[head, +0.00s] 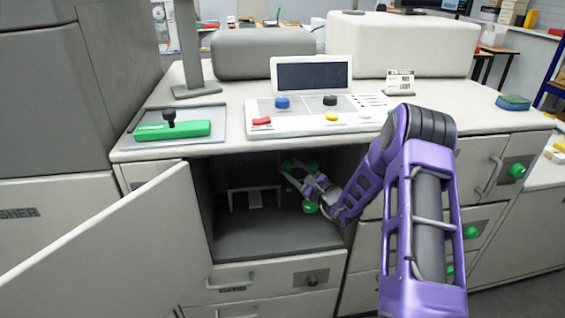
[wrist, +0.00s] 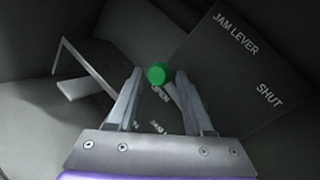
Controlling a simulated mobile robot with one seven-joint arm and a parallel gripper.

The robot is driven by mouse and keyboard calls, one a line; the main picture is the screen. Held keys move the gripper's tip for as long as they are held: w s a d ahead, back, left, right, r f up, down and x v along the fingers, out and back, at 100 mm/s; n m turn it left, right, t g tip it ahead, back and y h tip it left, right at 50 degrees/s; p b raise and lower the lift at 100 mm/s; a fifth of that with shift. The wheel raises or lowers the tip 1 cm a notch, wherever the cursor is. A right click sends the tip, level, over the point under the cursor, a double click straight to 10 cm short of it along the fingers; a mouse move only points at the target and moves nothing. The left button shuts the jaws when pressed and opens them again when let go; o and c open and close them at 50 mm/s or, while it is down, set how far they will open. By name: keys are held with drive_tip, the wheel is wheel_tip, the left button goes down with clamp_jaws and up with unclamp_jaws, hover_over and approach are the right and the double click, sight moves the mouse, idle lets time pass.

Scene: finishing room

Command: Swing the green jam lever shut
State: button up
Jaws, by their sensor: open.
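The jam lever's round green knob (wrist: 156,74) shows in the wrist view, on a grey shaft that runs down to the right. It is between and slightly beyond the tips of my gripper (wrist: 157,76), which is open. Whether a finger touches it I cannot tell. A dark plate (wrist: 245,70) behind it reads "JAM LEVER" and "SHUT"; "OPEN" shows partly between the fingers. In the head view my gripper (head: 293,172) is inside the open compartment (head: 260,243). Green patches show around it there, but which is the knob is unclear.
A grey bracket (head: 254,188) stands at the back left of the compartment; it also shows in the wrist view (wrist: 95,68). The open door (head: 125,235) swings out to the left. The compartment's front floor is clear. A control panel (head: 318,118) stands on the counter above.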

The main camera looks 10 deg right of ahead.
drive_tip(key=x, duration=0.6)
clamp_jaws()
drive_tip(key=shift+f, duration=0.1)
idle(1.2)
